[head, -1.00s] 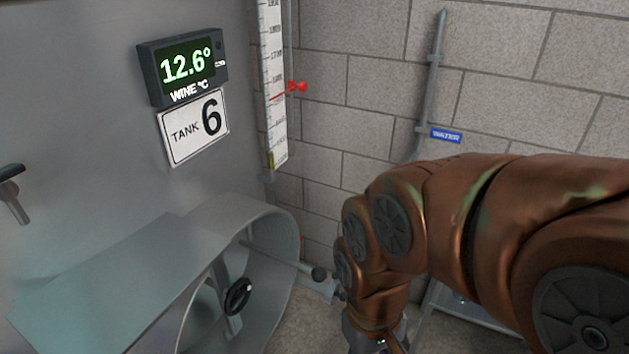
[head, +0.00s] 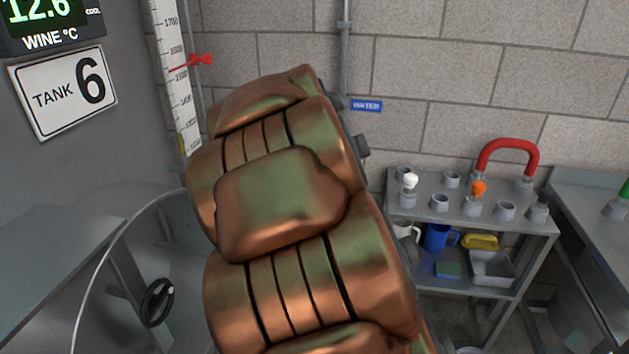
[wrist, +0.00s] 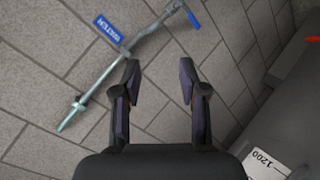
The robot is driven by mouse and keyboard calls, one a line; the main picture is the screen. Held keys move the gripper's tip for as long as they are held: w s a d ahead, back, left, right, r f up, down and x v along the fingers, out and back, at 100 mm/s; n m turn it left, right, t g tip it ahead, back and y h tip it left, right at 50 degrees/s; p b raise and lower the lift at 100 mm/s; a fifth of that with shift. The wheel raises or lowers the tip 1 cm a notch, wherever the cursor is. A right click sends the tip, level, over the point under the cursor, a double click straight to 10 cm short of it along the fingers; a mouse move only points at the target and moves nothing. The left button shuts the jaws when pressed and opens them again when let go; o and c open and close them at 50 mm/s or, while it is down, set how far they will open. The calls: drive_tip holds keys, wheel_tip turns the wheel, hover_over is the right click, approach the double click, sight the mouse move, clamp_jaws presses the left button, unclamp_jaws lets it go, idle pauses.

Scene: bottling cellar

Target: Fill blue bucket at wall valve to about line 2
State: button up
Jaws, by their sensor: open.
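In the wrist view, my gripper (wrist: 160,82) is open, with nothing between its fingers. Beyond the fingertips, a grey water pipe (wrist: 134,52) with a blue lever (wrist: 193,18) at one end runs along the block wall. A blue WATER sign (wrist: 108,30) is beside it. In the head view, the sign (head: 367,105) and upper pipe (head: 344,60) show right of my arm, which hides the pipe lower down and the gripper. A blue vessel with a handle (head: 437,237), more like a jug, stands on the bench's lower shelf. I see no clear bucket or fill lines.
The steel bench (head: 405,213) at right carries several grey fittings and a red hose bend (head: 509,147). A metal tray (head: 491,268) and yellow item (head: 481,241) share its shelf. Tank 6 (head: 30,165) and its round opening stand at left. Another table (head: 590,200) is far right.

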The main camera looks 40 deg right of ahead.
drive_tip(key=w+d+f+n+t+h+b, duration=0.1)
drive_tip(key=w+d+f+n+t+b, duration=0.15)
drive_tip(key=w+d+b, duration=0.35)
drive_tip(key=w+d+f+n+t+b, duration=0.1)
drive_tip(key=w+d+n+t, duration=0.25)
drive_tip(key=d, duration=0.35)
drive_tip(key=w+d+f+n+t+y+b, duration=0.1)
drive_tip(key=w+f+n+t+y+b, duration=0.25)
drive_tip(key=f, duration=0.55)
drive_tip(key=w+f+n+y+b, duration=0.2)
drive_tip(key=f+n+y+b, duration=0.3)
drive_tip(key=f, duration=0.4)
drive_tip(key=shift+n+h, duration=0.25)
drive_tip(key=shift+n, duration=0.1)
drive_tip(key=shift+d+r+p+x, duration=0.1)
drive_tip(key=shift+r+p+x, duration=0.05)
drive_tip(key=shift+x, duration=1.5)
drive_tip(key=shift+d+r+p+x, duration=0.15)
drive_tip(key=shift+x, duration=1.55)
clamp_jaws()
